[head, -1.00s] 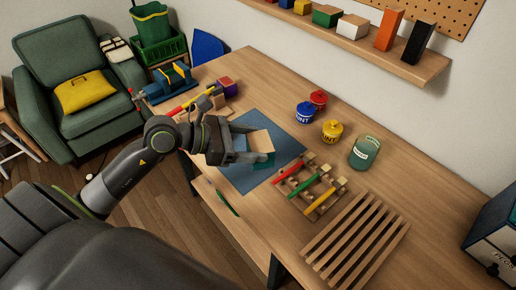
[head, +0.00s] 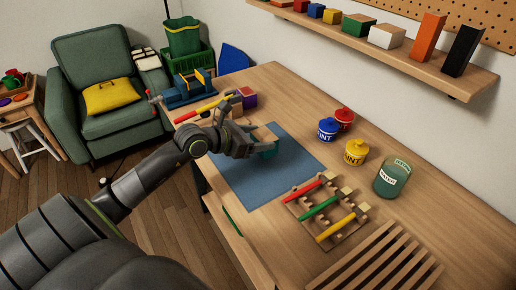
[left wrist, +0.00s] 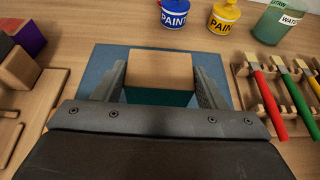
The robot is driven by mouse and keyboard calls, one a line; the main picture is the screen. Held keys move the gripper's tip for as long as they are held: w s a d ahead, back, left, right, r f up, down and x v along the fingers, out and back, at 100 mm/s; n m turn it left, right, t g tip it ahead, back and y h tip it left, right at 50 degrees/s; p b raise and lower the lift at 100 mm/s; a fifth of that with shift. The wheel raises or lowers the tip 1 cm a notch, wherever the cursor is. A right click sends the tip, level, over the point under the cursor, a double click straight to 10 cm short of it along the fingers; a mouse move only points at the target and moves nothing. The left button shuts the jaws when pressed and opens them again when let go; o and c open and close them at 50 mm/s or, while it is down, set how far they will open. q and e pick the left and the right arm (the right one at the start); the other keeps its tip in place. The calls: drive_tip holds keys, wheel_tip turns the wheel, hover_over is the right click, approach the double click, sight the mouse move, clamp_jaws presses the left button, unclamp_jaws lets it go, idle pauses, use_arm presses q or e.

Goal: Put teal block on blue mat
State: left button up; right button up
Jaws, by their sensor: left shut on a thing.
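The teal block (head: 268,151) has a bare wooden top and teal sides. It shows between the fingers of my left gripper (head: 256,146), which is shut on it. The left wrist view also shows the block (left wrist: 160,78) between the two fingers (left wrist: 162,90). The blue mat (head: 251,187) lies flat on the workbench, and the block is over it. I cannot tell whether the block touches the mat. My right gripper is not in view.
A brush rack (head: 327,210) with red, green and yellow brushes stands right of the mat. Blue (head: 328,129), red (head: 345,117) and yellow (head: 355,151) paint pots and a water jar (head: 392,177) stand behind. A slatted rack (head: 380,262) lies at the front right.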

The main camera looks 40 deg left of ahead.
use_arm(q)
drive_tip(key=shift+f, duration=1.85)
drive_tip(key=o, duration=1.1)
drive_tip(key=shift+f, duration=0.1)
drive_tip(key=shift+c, duration=0.2)
drive_tip(key=shift+r, duration=0.2)
drive_tip(key=shift+s+a, duration=0.1)
drive_tip(key=shift+s, duration=0.2)
drive_tip(key=p+v, duration=0.2)
drive_tip(key=v, duration=0.9)
drive_tip(key=shift+r, duration=0.15)
